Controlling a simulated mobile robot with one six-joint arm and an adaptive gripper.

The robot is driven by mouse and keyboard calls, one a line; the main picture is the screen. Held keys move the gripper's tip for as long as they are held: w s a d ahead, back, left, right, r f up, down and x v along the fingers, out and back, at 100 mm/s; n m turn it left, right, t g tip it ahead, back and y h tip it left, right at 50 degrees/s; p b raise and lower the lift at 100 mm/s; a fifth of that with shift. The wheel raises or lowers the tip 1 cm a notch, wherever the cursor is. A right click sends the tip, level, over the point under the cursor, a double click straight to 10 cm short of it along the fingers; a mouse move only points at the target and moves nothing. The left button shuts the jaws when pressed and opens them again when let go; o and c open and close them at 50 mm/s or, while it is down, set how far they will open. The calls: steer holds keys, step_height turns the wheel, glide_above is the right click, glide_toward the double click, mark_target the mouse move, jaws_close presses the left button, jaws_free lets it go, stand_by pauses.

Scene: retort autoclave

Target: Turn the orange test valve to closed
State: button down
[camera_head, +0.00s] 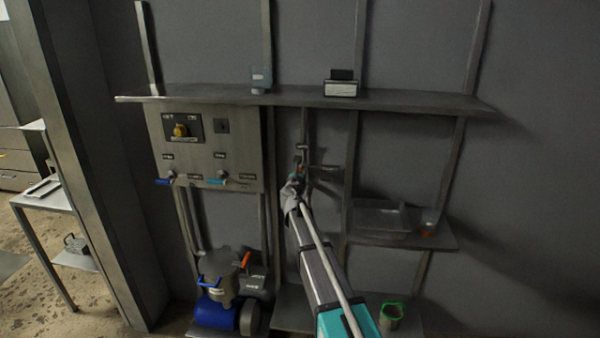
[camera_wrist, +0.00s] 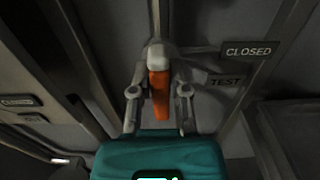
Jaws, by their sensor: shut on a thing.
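The orange test valve handle (camera_wrist: 159,92) hangs from a pale valve body (camera_wrist: 158,56) on a vertical pipe in the wrist view. It lies lengthwise, in line with the pipe, with its free end toward me. My gripper (camera_wrist: 159,108) has one finger on each side of the handle and is shut on it. A CLOSED plate (camera_wrist: 249,50) is to the right of the valve, with a TEST plate (camera_wrist: 225,81) just below it. In the head view my gripper (camera_head: 295,187) reaches the pipe below the long shelf; the handle is mostly hidden there.
A control panel (camera_head: 208,147) with a yellow knob and blue levers is on the left. The long shelf (camera_head: 420,101) runs above. A small shelf (camera_head: 440,240) with a tray is to the right. A pot with an orange lever (camera_head: 246,259) stands below left.

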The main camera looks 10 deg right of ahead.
steer(key=shift+m, duration=0.3)
steer(key=m, duration=0.4)
steer(key=shift+d+f, duration=0.1)
steer(key=shift+d, duration=0.1)
steer(key=m, duration=0.4)
steer(key=shift+s+d+f+m, duration=0.1)
steer(key=shift+s+d+m, duration=0.1)
steer(key=shift+m, duration=0.1)
steer(key=shift+d+f+m+b, duration=0.1)
steer(key=shift+f+m+b, duration=0.1)
steer(key=shift+m, duration=1.25)
steer(key=shift+f+m+b, duration=0.1)
steer(key=shift+m+b, duration=0.1)
steer(key=shift+m, duration=1.3)
steer(key=shift+d+f+m+b, duration=0.1)
steer(key=shift+m+b, duration=0.1)
steer(key=shift+m, duration=1.25)
steer(key=c, duration=0.6)
jaws_free()
steer(key=shift+s+a, duration=0.1)
